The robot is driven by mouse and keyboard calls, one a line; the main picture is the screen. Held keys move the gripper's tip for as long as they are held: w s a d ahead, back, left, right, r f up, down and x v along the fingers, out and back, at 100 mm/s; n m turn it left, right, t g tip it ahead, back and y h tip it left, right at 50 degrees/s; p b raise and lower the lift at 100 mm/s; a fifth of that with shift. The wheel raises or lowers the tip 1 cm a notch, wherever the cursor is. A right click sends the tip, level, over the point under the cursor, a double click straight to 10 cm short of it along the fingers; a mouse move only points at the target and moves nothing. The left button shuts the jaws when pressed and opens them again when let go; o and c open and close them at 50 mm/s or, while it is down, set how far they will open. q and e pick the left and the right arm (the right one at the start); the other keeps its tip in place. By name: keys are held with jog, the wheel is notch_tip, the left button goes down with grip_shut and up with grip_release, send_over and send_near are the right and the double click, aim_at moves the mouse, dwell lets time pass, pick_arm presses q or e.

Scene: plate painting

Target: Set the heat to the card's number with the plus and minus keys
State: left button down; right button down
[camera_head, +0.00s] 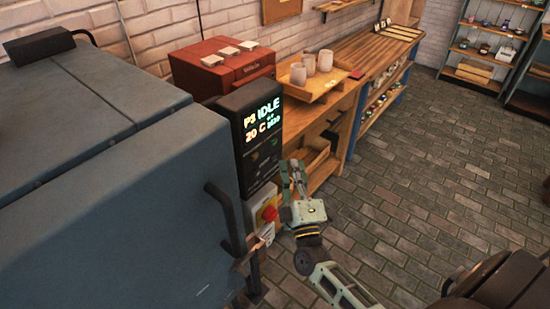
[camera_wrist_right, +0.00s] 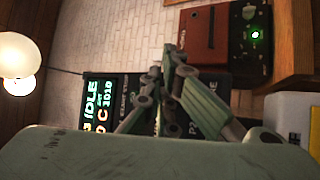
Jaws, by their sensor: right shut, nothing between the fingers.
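The black control panel (camera_head: 252,160) is on the side of a grey kiln (camera_head: 95,175). Its lit display reads P3 IDLE and 20 C, with a small set number too blurred to read surely. In the right wrist view the panel (camera_wrist_right: 100,112) appears turned sideways, partly covered by my fingers. My right gripper (camera_head: 290,170) is shut and empty, just right of the panel's lower half; its fingertips also show in the wrist view (camera_wrist_right: 165,60). I cannot tell whether it touches a key. The plus and minus keys are not clearly readable. I cannot identify the card. My left gripper is not in view.
A red and yellow switch (camera_head: 268,213) sits below the panel. Kiln handles (camera_head: 225,215) stick out nearby. A red box (camera_head: 215,72) and a wooden tray with cups (camera_head: 300,92) stand on the bench behind. The brick floor at right is mostly clear.

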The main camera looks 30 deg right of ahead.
jog(key=shift+w, duration=0.1)
jog(key=shift+w+a, duration=0.2)
jog(key=shift+w, duration=0.05)
dwell(0.3)
jog(key=shift+w+a, duration=0.1)
jog(key=shift+w, duration=0.25)
dwell(0.8)
jog(key=shift+s, duration=0.1)
jog(key=shift+s+d+p, duration=0.3)
jog(key=shift+s+p, duration=0.15)
jog(key=shift+s, duration=0.2)
